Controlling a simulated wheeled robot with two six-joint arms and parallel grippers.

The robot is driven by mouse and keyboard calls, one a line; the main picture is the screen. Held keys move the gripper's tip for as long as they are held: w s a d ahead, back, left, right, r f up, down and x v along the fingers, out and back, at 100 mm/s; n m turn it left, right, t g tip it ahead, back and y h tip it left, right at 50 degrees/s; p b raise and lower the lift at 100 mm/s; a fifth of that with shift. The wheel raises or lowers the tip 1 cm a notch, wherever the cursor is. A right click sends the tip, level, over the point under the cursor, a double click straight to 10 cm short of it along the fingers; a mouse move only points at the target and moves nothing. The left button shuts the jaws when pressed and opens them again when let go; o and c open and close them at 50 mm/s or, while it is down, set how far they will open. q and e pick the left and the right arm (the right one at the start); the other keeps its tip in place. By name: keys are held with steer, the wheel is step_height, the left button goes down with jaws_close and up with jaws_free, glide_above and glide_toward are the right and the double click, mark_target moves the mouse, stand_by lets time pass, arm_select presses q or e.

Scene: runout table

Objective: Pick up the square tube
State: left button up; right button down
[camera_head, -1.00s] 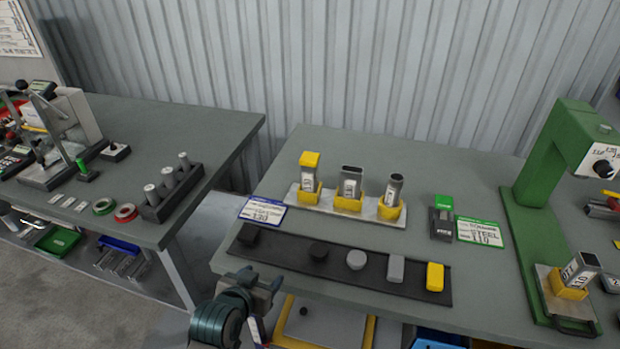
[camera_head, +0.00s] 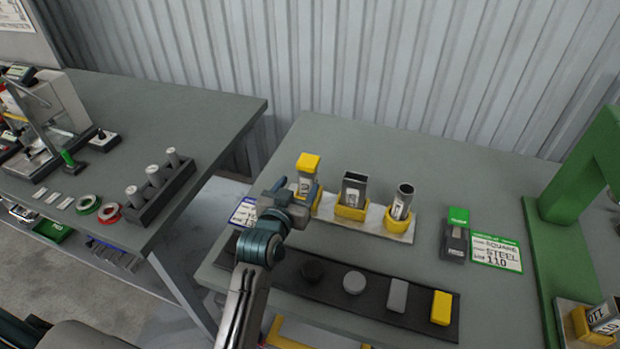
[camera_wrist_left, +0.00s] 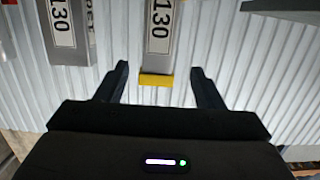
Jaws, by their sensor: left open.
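The tube with the yellow cap (camera_head: 307,163), which looks square, stands upright in a yellow holder at the left end of a pale strip (camera_head: 328,208). My left gripper (camera_head: 297,193) is open at this tube, its fingers on either side. In the left wrist view the labelled tube (camera_wrist_left: 158,38) and its yellow cap show upside down between the spread fingertips (camera_wrist_left: 160,78), apart from both. A wider rectangular tube (camera_head: 354,187) and a round tube (camera_head: 402,201) stand in the other holders. My right gripper is not in view.
A black tray (camera_head: 330,283) with several small plugs lies in front of the strip. A green-topped block (camera_head: 457,228) and a sign (camera_head: 497,252) are to the right. A green stand (camera_head: 575,200) rises at the far right. The table behind the tubes is clear.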

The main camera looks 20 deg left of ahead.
mark_target(305, 175)
arm_select(q)
steer(key=shift+w+f+p, duration=0.1)
steer(key=shift+w+p, duration=0.25)
steer(key=shift+w, duration=0.9)
steer(key=w, duration=0.1)
steer(key=w+p, duration=0.2)
steer(key=w, duration=0.1)
steer(key=shift+w+d, duration=0.1)
steer(key=shift+d, duration=0.15)
steer(key=shift+w+f, duration=0.25)
steer(key=shift+w, duration=0.1)
steer(key=shift+c, duration=0.2)
steer(key=c, duration=1.1)
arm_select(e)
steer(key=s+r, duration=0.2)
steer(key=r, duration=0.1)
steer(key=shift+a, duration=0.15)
